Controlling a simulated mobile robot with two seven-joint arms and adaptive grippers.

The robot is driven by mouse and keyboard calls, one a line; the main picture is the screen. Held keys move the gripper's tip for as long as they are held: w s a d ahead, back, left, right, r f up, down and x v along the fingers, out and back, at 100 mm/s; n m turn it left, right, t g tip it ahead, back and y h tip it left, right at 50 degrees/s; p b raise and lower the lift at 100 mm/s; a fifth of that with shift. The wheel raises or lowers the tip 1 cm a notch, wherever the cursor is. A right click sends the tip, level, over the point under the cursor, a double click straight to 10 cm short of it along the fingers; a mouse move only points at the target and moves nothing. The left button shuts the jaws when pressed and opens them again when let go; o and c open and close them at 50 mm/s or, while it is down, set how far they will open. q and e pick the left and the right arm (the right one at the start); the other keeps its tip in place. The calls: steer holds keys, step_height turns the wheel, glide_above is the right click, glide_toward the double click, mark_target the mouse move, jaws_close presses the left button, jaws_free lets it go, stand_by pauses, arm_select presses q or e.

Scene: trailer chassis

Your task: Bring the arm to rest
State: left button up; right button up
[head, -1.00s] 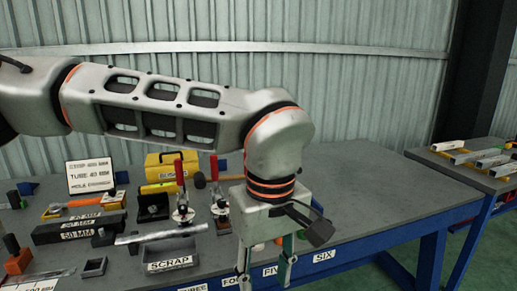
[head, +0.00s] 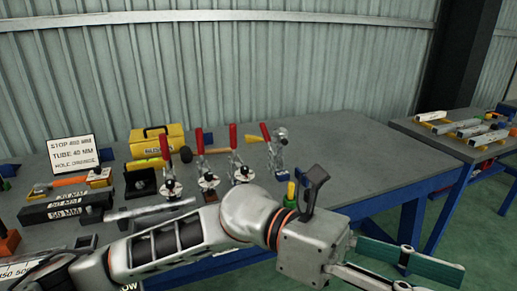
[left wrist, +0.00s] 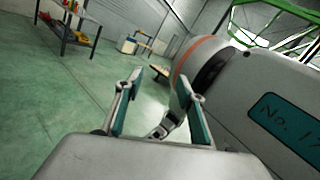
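My left arm comes in from the left in the head view and lies low across the front of the grey workbench (head: 340,150). My left gripper (head: 432,280) is beyond the bench's front edge, over the green floor, pointing right. Its two teal-padded fingers are apart. The left wrist view also shows the left gripper (left wrist: 157,95) open, with nothing between the fingers. My right gripper is in neither view.
Several red-handled toggle clamps (head: 239,165) stand on the bench, with a yellow toolbox (head: 158,144) and a sign (head: 74,154) behind. The bench's right part is clear. A side table (head: 440,141) holds tube pieces. The left wrist view shows open floor (left wrist: 60,105) and a distant shelf (left wrist: 68,30).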

arm_select(q)
steer(key=w+a+n+t+h, duration=0.3)
steer(key=w+n+t+h, duration=0.3)
steer(key=n, duration=0.3)
steer(key=w+a+n+t+h, duration=0.2)
steer(key=w+n+t+h, duration=0.2)
steer(key=w+n+t, duration=0.45)
steer(key=w+a+f+n+t+y, duration=0.5)
steer(key=f+n+t, duration=0.2)
steer(key=n, duration=0.3)
steer(key=w+a+f+n+t+y, duration=0.45)
steer(key=a+f+n+t, duration=0.2)
steer(key=n, duration=0.45)
steer(key=s+a+f+n+g+y+p, duration=0.1)
steer(key=a+f+n+y, duration=0.4)
steer(key=f, duration=0.6)
steer(key=s+a+f+n+y, duration=0.1)
steer(key=a+f+n+y, duration=0.5)
steer(key=f, duration=0.5)
steer(key=s+a+f+n+g+y, duration=0.2)
steer(key=s+a+f+n+g, duration=0.2)
steer(key=s+a+f, duration=0.8)
steer(key=s+f+g, duration=0.1)
steer(key=s+f, duration=0.2)
steer(key=f, duration=0.2)
steer(key=shift+a, duration=0.4)
